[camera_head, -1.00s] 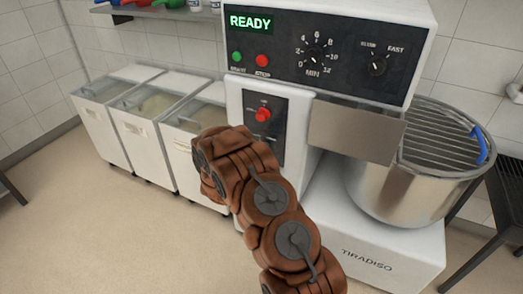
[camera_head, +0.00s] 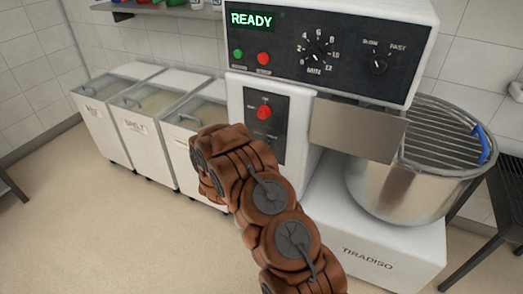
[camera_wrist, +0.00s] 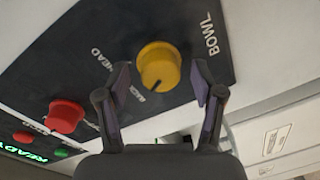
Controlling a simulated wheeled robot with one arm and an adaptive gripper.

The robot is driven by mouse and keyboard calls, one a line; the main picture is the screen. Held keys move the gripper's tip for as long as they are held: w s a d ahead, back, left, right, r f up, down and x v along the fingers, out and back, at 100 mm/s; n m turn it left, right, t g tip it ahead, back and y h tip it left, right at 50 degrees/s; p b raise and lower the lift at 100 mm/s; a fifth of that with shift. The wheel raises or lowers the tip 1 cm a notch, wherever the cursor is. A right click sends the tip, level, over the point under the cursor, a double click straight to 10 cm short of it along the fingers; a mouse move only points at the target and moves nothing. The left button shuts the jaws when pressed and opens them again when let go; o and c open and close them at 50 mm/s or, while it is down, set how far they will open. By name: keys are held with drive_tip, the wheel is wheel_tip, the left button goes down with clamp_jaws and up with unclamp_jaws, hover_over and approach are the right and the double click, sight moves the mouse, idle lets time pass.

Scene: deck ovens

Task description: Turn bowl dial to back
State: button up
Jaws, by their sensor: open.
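The bowl dial (camera_wrist: 158,64) is a round yellow knob on the dark panel, with the word BOWL beside it in the wrist view. A dark mark on the knob's face points toward the bottom of the picture. Small lettering that looks like BACK lies at its lower left, and AHEAD is farther left. My gripper (camera_wrist: 160,82) is open, one finger on each side of the dial. I cannot tell whether the fingers touch it. In the head view my arm hides the dial and the gripper.
A red knob (camera_wrist: 66,116) sits on the same panel; it also shows in the head view (camera_head: 264,112). Above are a lit READY display (camera_head: 252,20) and two more dials. The steel bowl (camera_head: 400,190) with its wire guard stands right, lidded bins (camera_head: 105,130) left.

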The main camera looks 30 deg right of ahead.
drive_tip(key=v, duration=1.1)
idle(0.4)
